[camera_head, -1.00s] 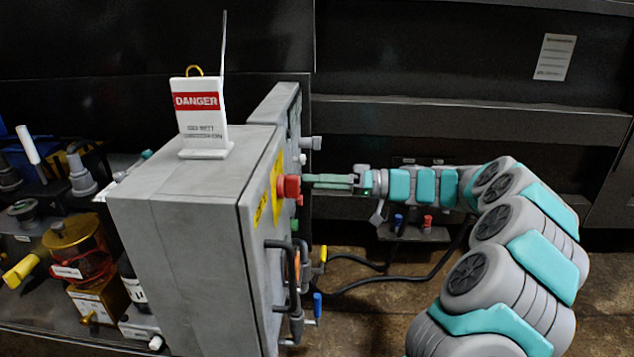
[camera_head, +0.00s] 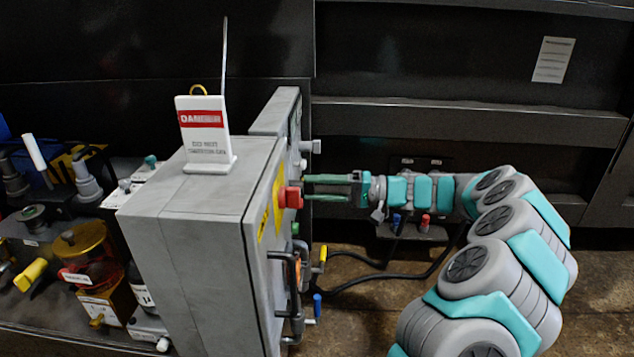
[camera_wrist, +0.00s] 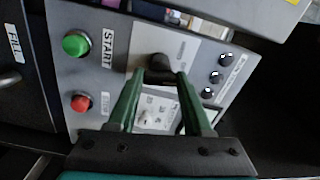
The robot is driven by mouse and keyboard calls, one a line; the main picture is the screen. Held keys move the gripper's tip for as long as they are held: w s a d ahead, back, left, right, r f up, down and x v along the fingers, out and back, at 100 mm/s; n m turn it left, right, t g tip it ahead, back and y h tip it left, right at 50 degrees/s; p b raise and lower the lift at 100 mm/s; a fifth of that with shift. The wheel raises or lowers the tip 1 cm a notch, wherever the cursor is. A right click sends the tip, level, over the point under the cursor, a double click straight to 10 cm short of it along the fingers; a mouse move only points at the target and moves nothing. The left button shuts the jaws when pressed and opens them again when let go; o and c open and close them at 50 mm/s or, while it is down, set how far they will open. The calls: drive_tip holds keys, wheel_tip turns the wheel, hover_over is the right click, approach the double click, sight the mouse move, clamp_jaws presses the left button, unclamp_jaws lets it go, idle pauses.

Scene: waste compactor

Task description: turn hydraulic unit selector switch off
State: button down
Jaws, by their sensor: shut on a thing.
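A black selector knob (camera_wrist: 160,64), which I take for the hydraulic unit selector switch, sits on a grey control panel (camera_wrist: 196,62) in the wrist view. My gripper (camera_wrist: 161,80) is shut on this knob, with one green finger on each side of it. The fingertips hide part of the knob, so I cannot tell its exact setting. In the head view my gripper (camera_head: 308,189) reaches from the right to the front face of the grey cabinet (camera_head: 190,260). The knob does not show clearly there.
A green START button (camera_wrist: 75,44) and a red button (camera_wrist: 80,102) lie left of my fingers. Several small black knobs (camera_wrist: 218,77) lie to the right. A red knob (camera_head: 290,197) and pipes (camera_head: 290,265) stick out from the cabinet. A DANGER sign (camera_head: 204,130) stands on top.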

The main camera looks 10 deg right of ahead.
drive_tip(key=shift+m+p, duration=0.5)
drive_tip(key=shift+m, duration=0.4)
drive_tip(key=shift+c, duration=1.6)
unclamp_jaws()
drive_tip(key=v, duration=0.7)
drive_tip(key=shift+d+b, duration=0.3)
drive_tip(key=shift+d, duration=0.05)
drive_tip(key=shift+s, duration=0.1)
